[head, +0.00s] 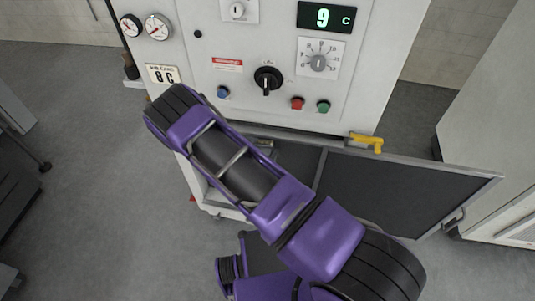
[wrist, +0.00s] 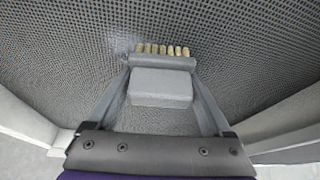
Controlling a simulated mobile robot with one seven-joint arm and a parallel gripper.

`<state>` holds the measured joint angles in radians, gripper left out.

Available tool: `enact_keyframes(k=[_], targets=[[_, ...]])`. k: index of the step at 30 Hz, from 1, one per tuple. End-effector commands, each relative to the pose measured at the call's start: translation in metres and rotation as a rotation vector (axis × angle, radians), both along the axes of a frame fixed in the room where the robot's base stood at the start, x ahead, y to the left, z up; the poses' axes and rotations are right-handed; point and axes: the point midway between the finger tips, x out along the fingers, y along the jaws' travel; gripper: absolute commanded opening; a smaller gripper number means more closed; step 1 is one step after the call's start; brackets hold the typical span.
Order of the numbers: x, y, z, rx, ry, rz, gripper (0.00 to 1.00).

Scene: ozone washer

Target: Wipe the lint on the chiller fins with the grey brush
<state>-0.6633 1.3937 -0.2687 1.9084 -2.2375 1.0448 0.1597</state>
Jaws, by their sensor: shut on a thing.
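In the wrist view my gripper (wrist: 162,88) is shut on the grey brush (wrist: 160,85), with a finger on each side of its block. The brush's tan bristle tufts (wrist: 162,49) point toward the dark meshed chiller fins (wrist: 240,50). I cannot tell whether the bristles touch the fins. A faint pale patch of lint (wrist: 122,47) shows on the fins just left of the bristles. In the head view my purple arm hides the gripper and brush, and most of the opening low in the machine.
The white machine (head: 225,85) carries gauges, knobs, buttons and a display reading 9 C. Its dark panel door (head: 400,190) stands open to the right, with a yellow handle (head: 366,142) above. A white cabinet (head: 495,120) stands at the right.

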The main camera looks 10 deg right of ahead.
Motion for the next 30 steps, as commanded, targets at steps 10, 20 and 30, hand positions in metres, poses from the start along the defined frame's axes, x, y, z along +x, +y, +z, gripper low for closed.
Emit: enact_keyframes(k=[10, 20, 30], targets=[[0.011, 0.027, 0.0, 0.002, -0.005, 0.001, 0.4], [0.02, 0.047, -0.001, 0.002, -0.005, 0.002, 0.4], [0.028, 0.059, 0.002, 0.001, -0.006, 0.0, 0.4]])
